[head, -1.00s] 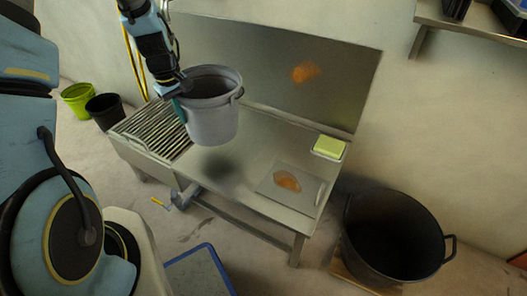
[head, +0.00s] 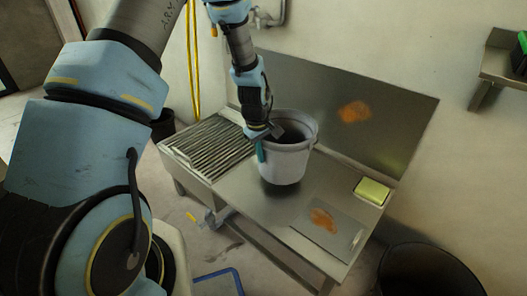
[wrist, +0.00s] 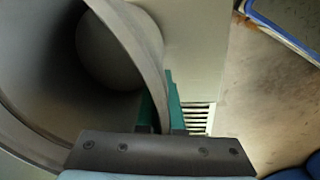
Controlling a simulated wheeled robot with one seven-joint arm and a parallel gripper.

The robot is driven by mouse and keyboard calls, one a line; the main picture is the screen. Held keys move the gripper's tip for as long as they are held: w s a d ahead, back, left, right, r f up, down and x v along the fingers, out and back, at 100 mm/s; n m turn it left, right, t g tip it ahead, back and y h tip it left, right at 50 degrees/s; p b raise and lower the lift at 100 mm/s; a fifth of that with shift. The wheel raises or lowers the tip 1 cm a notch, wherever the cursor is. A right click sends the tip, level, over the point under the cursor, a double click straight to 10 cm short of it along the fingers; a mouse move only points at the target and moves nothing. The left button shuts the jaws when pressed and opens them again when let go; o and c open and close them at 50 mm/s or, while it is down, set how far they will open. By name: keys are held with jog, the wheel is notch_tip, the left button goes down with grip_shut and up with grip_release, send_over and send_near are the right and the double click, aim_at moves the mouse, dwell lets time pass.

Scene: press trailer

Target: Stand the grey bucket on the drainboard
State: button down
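The grey bucket (head: 288,162) hangs upright from my gripper (head: 264,148) over the flat steel top of the sink unit, right of the drainboard. A dark shadow lies just below its base, so it looks a little above the surface. The ribbed drainboard (head: 205,146) is at the left end of the unit and looks empty. In the wrist view, the teal fingers of my gripper (wrist: 160,108) are shut on the wall of the bucket (wrist: 60,80) at its rim. Some drainboard slats (wrist: 197,118) show beyond the fingers.
A steel backsplash (head: 350,95) with an orange stain rises behind the unit. A yellow-green sponge (head: 371,191) and an orange-stained board (head: 325,225) lie to the right. A large black pot (head: 425,275) stands on the floor at right. A blue-rimmed tray (head: 220,276) is in front.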

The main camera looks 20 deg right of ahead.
jog(key=shift+w+f, duration=0.1)
jog(key=shift+f, duration=1.6)
jog(key=shift+b, duration=0.3)
jog(key=c, duration=1.5)
grip_release()
jog(key=shift+f, duration=0.25)
jog(key=o, duration=0.4)
jog(key=shift+o, duration=0.2)
notch_tip(320, 180, up, 12)
jog(key=a+p, duration=0.1)
jog(key=p, duration=0.1)
jog(key=shift+s+a+r, duration=0.2)
jog(key=shift+s+a, duration=0.1)
jog(key=shift+a, duration=0.05)
